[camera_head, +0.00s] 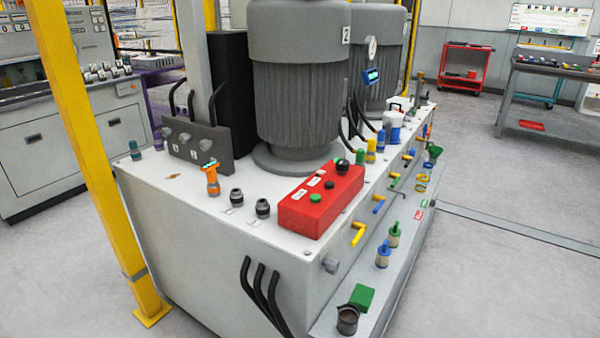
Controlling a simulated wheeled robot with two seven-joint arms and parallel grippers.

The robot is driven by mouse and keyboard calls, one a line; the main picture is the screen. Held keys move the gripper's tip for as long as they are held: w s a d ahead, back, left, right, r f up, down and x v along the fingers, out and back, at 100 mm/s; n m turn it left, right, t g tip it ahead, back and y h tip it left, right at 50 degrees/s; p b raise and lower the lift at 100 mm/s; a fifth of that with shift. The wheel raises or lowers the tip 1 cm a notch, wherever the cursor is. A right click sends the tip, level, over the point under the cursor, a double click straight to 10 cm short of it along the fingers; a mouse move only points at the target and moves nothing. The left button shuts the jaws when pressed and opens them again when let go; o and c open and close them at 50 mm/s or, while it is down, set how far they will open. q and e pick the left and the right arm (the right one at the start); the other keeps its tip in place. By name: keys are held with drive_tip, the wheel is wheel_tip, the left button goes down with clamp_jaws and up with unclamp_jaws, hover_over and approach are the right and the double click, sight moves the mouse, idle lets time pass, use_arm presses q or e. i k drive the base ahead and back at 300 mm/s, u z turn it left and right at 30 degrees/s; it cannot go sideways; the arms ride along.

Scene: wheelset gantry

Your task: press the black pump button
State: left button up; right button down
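A red control box (322,212) sits on the white top of the pump unit, near its front edge. On its top are a green button (315,198) at the near end, a small black button (329,185) further back, and a larger round black knob (342,166) at the far end. White labels lie beside the buttons, too small to read. Neither of my grippers shows, so nothing touches the box.
Tall grey ribbed motors (300,85) stand behind the box. Black fittings (263,208) and an orange-topped fitting (211,180) stand to its left. Yellow and blue valve levers (358,233) stick out along the right side. A yellow post (95,150) rises at left.

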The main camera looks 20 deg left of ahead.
sight(329, 184)
drive_tip(key=u, duration=0.6)
drive_tip(key=i, duration=0.55)
drive_tip(key=u, duration=0.55)
